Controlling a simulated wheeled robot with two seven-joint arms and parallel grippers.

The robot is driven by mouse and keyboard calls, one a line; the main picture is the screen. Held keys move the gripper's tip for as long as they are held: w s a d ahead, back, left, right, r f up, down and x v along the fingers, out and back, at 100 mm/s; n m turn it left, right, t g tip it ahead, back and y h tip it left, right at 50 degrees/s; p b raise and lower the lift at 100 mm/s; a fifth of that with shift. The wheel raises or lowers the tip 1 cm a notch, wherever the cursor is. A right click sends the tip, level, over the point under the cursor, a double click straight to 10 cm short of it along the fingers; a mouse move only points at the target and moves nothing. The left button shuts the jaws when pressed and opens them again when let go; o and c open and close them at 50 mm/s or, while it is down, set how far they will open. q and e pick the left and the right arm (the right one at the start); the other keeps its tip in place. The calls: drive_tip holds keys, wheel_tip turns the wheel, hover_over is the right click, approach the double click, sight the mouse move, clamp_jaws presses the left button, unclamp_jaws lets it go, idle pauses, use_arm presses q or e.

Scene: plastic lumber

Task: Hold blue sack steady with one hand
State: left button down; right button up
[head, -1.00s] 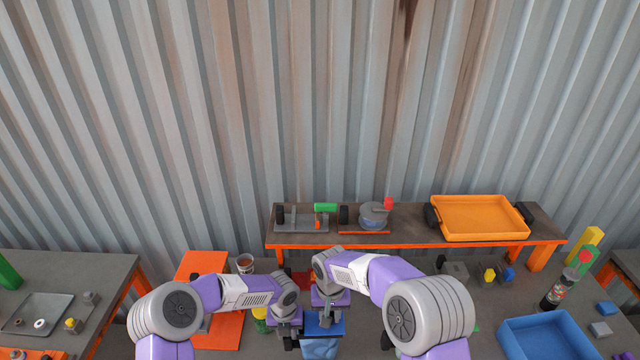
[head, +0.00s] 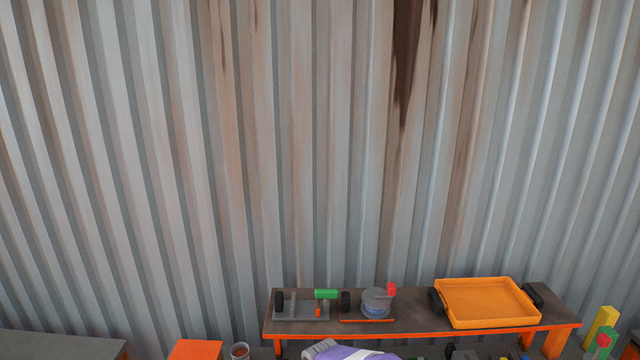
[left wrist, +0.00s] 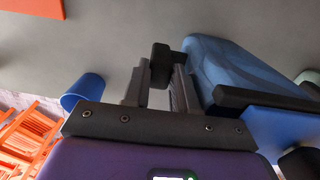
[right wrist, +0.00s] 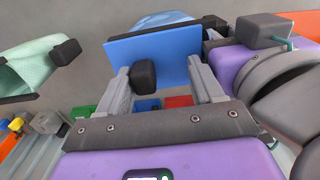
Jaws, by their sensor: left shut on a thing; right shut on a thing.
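The blue sack (left wrist: 238,72) shows in the left wrist view beside my left gripper (left wrist: 159,76), whose fingers close around a black knob (left wrist: 160,62) at the sack's side. In the right wrist view, the top of the sack (right wrist: 160,19) shows behind a flat blue flap (right wrist: 155,50) with a black knob (right wrist: 143,75).
An orange tray (head: 485,300) stands on the back shelf (head: 410,322). A pale green sack (right wrist: 35,72) with a black rim is left in the right wrist view. A blue cup (left wrist: 84,92) and orange frames (left wrist: 28,135) show in the left wrist view.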

wheel_tip(320, 180, up, 7)
drive_tip(key=shift+d, duration=0.2)
idle(0.6)
drive_tip(key=shift+c, duration=0.3)
drive_tip(key=r, duration=0.1)
drive_tip(key=d+r, duration=0.1)
drive_tip(key=r, duration=0.2)
drive_tip(key=shift+d+r, duration=0.25)
drive_tip(key=shift+r, duration=0.15)
drive_tip(key=shift+c, duration=0.4)
drive_tip(key=shift+d+f, duration=0.15)
drive_tip(key=shift+f, duration=5.75)
drive_tip(key=shift+c, duration=0.5)
clamp_jaws()
